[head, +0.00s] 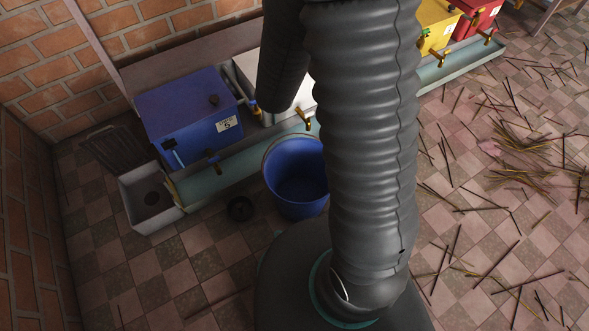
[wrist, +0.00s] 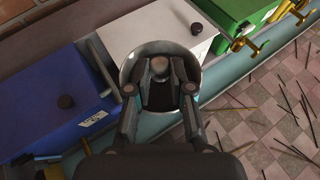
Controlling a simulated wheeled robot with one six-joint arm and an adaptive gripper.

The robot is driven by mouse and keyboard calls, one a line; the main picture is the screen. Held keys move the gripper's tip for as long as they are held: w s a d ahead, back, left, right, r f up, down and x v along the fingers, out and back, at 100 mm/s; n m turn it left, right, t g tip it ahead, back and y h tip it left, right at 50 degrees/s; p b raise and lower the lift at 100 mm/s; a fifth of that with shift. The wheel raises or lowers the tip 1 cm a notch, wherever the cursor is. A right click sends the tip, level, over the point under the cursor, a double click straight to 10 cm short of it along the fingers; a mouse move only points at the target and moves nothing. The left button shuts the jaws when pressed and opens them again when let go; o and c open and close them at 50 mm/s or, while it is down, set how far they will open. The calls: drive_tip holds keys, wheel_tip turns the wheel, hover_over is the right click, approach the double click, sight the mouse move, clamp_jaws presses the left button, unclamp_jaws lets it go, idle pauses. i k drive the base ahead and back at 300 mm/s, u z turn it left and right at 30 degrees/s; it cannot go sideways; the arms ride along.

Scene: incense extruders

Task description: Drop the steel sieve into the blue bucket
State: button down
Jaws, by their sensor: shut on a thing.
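The blue bucket (head: 296,178) stands upright on the tiled floor in the head view, just left of my arm, and its inside looks empty. In the wrist view my gripper (wrist: 160,89) is shut on the steel sieve, a round shiny metal piece (wrist: 158,44) whose rim curves around the front of the fingers. The sieve is held up in front of the boxes. I cannot make out its mesh. In the head view my arm hides the gripper and the sieve. I do not see the bucket in the wrist view.
A blue box (head: 190,115) with a tap, a white box (wrist: 155,35), a green box (wrist: 245,12), a yellow box (head: 437,25) and a red box (head: 476,18) line a long teal trough (head: 232,167). A grey bin (head: 150,197) stands left. Incense sticks litter the right floor.

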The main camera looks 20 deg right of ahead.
sight(306, 195)
drive_tip(key=k, duration=0.4)
drive_tip(key=u, duration=3.35)
drive_tip(key=k, duration=1.95)
drive_tip(key=z, duration=0.6)
